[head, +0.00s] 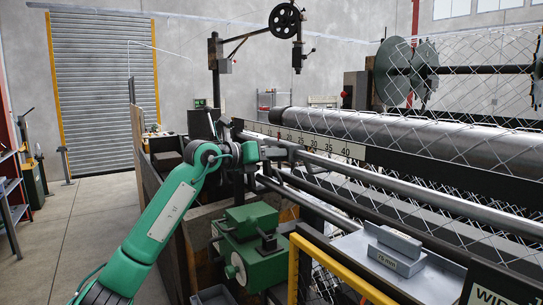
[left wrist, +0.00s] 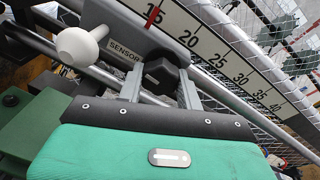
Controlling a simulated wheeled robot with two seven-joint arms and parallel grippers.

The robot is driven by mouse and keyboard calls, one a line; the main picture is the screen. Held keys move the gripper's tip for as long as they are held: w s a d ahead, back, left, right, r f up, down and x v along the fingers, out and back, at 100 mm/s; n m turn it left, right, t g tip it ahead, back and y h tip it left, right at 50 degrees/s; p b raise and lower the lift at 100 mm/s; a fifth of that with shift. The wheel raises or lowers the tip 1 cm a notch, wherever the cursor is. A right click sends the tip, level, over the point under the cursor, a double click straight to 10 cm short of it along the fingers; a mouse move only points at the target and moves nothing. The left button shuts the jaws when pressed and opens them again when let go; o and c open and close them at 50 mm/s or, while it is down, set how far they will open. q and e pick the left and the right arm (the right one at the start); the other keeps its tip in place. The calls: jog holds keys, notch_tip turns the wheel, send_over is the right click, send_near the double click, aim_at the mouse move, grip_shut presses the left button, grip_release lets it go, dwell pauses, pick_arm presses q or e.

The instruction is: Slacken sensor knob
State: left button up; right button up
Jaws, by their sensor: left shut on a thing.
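The sensor block (left wrist: 122,22) is a grey housing with a SENSOR label, on the rail with the number scale. Its knob (left wrist: 161,74) is black and faceted. My left gripper (left wrist: 161,84) has its two grey fingers on either side of this knob and is shut on it. The knob is too small to make out there. A white ball handle (left wrist: 78,46) sticks out left of the knob. My right gripper is not in view.
The number scale (head: 330,144) runs along the machine, with a red mark (left wrist: 152,16) at 15. A green machine box (head: 250,250) stands below my arm. A yellow rail (head: 335,268) and a grey block (head: 397,253) are at front right. Wire mesh hangs behind.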

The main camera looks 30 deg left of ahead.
pick_arm(q)
jog(key=n, duration=0.3)
jog(key=shift+r+h+p, duration=0.1)
jog(key=shift+h+p, duration=0.2)
jog(key=n+p, duration=0.1)
jog(key=n, duration=0.2)
jog(key=shift+n+g+h, duration=0.3)
jog(key=shift+g, duration=0.1)
jog(key=n+p, duration=0.1)
jog(key=n, duration=0.2)
jog(key=shift+p, duration=0.35)
jog(key=n+h+p, duration=0.1)
jog(key=n, duration=0.1)
jog(key=shift+r+n+p, duration=0.1)
jog(key=shift+n+p, duration=0.2)
jog(key=shift+p, duration=0.1)
jog(key=shift+n+p, duration=0.75)
jog(key=shift+n, duration=0.05)
jog(key=n+h+p, duration=0.1)
jog(key=n+p, duration=0.6)
jog(key=p, duration=0.3)
jog(key=shift+n+p, duration=0.3)
jog(key=shift+p, duration=0.05)
jog(key=shift+f+n+p, duration=0.25)
jog(key=shift+n+p, duration=0.25)
jog(key=shift+p, duration=0.25)
